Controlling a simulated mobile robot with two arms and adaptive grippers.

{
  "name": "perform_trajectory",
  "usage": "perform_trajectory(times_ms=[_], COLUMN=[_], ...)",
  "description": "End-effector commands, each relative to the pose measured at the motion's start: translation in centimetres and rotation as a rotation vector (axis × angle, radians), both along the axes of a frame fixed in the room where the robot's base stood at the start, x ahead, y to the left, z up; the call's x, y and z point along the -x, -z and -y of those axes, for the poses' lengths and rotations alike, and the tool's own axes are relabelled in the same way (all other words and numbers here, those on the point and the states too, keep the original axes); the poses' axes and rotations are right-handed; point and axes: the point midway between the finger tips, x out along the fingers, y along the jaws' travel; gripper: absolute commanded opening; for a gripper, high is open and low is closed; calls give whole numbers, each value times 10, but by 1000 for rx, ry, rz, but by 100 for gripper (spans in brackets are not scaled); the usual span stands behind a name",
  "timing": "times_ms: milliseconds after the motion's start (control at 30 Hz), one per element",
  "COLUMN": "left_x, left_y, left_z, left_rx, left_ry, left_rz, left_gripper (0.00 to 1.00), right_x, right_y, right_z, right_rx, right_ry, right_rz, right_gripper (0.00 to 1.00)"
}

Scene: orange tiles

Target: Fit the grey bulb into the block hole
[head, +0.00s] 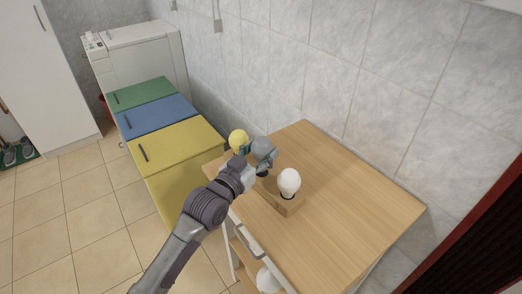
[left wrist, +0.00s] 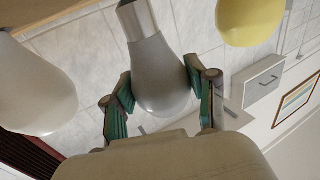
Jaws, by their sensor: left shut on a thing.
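The grey bulb (head: 263,146) is between the fingers of my left gripper (head: 256,156), which is shut on it. In the left wrist view the grey bulb (left wrist: 160,78) sits between the green-padded fingers, with its metal base toward the top edge. The wooden block (head: 287,208) lies on the table, partly hidden by my left gripper. A white bulb (head: 289,181) stands upright at the block's near end. A yellow bulb (head: 239,139) is beyond my gripper, its lower part hidden. I cannot tell how far the grey base is from a hole. My right gripper is not in view.
The wooden table (head: 350,205) is clear to the right of the block, against the tiled wall. Yellow (head: 180,150), blue (head: 157,113) and green (head: 142,92) cabinets stand at the left. Another white round thing (head: 268,279) is below the tabletop.

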Motion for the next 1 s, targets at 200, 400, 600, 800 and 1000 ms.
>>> perform_trajectory(times_ms=[200, 400, 600, 800, 1000], left_x=[0, 0, 0, 0, 0], left_y=[-1, 0, 0, -1, -1], left_z=[0, 0, 0, 0, 0], left_rx=[1, 1, 1, 1, -1], left_ry=[0, 0, 0, 0, 0], left_rz=[1, 1, 1, 1, -1], left_gripper=[25, 25, 25, 25, 25], right_x=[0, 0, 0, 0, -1], right_y=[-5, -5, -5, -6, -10], right_z=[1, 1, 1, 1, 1], right_rx=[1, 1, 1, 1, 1], right_ry=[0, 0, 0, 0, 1], right_rz=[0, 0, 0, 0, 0], right_gripper=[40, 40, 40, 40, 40])
